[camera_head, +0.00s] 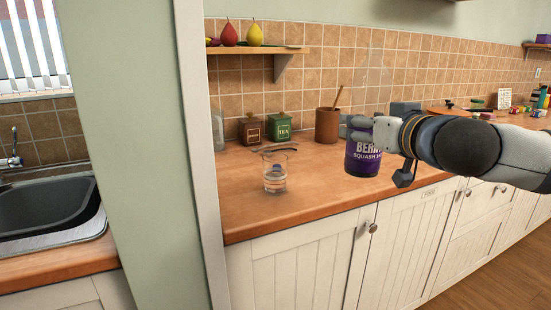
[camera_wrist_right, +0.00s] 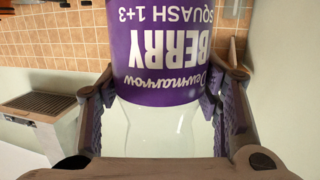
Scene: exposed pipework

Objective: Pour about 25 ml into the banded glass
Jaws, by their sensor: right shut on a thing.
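The banded glass (camera_head: 275,174) is a clear tumbler standing upright on the wooden worktop (camera_head: 300,210). It shows a pale band or level low down; I cannot tell which. My right gripper (camera_head: 359,127) is shut on a clear squash bottle with a purple "BERRY SQUASH 1+3" label (camera_head: 362,157). The bottle is about upright, to the right of the glass and apart from it. I cannot tell whether its base touches the worktop. In the right wrist view the label (camera_wrist_right: 165,50) appears upside down between the gripper's fingers (camera_wrist_right: 160,112). My left gripper is not in view.
Behind the glass are a dark utensil (camera_head: 275,150), a brown canister (camera_head: 251,130), a green tea tin (camera_head: 281,126) and a brown pot (camera_head: 327,125) with a wooden handle. A wall corner (camera_head: 195,150) stands left. The worktop between glass and bottle is clear.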

